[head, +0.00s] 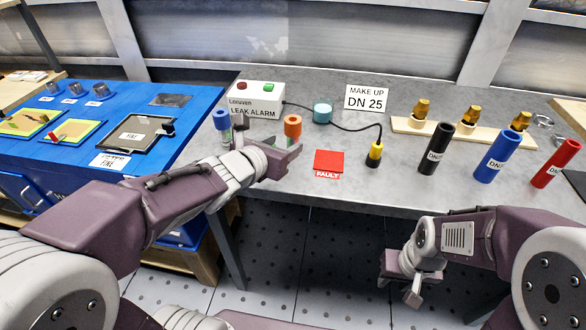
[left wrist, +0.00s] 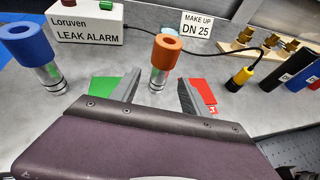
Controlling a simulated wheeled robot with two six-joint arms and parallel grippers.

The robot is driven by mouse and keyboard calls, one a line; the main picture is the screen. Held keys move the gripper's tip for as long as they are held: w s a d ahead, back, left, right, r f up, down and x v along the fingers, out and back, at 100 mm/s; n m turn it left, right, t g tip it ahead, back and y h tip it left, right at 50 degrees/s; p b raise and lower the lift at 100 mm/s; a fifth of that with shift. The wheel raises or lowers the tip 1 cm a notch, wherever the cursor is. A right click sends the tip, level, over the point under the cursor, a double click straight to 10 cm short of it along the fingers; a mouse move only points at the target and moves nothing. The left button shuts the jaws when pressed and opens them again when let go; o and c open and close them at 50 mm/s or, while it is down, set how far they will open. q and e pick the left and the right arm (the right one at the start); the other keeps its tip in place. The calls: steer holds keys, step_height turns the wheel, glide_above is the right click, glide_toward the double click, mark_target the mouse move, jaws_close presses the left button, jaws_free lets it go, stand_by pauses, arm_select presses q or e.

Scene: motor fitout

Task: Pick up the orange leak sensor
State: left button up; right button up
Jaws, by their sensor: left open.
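The orange leak sensor (head: 292,126) stands upright on the grey bench, with an orange cap over a clear and metal body. It also shows in the left wrist view (left wrist: 166,50). My left gripper (head: 274,138) is open at the sensor. In the left wrist view, its two fingers (left wrist: 158,90) lie either side of the sensor's lower body, with gaps visible on both sides. The sensor's foot is partly hidden in the head view. My right gripper (head: 402,280) hangs in front of the bench, away from the sensor; its finger opening is unclear.
A blue-capped sensor (head: 222,122) stands to the left, near the leak alarm box (head: 255,98). A black cable runs to a yellow-topped plug (head: 375,152). Several coloured cylinders stand at right.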

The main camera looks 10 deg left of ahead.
mark_target(297, 141)
arm_select(q)
steer(key=shift+f, duration=0.95)
arm_select(e)
steer(key=shift+f, duration=0.95)
arm_select(q)
steer(key=b+x, duration=0.1)
steer(key=x, duration=0.2)
steer(key=shift+w+d+f+b, duration=0.1)
steer(key=shift+w+b, duration=0.15)
steer(key=shift+b, duration=0.1)
steer(key=b+x, duration=0.1)
steer(key=x, duration=0.4)
steer(key=shift+w+d, duration=0.1)
steer(key=shift+w, duration=0.2)
steer(key=shift+s, duration=0.1)
arm_select(e)
step_height(297, 141, down, 2)
steer(key=shift+f, duration=0.1)
arm_select(q)
jaws_close()
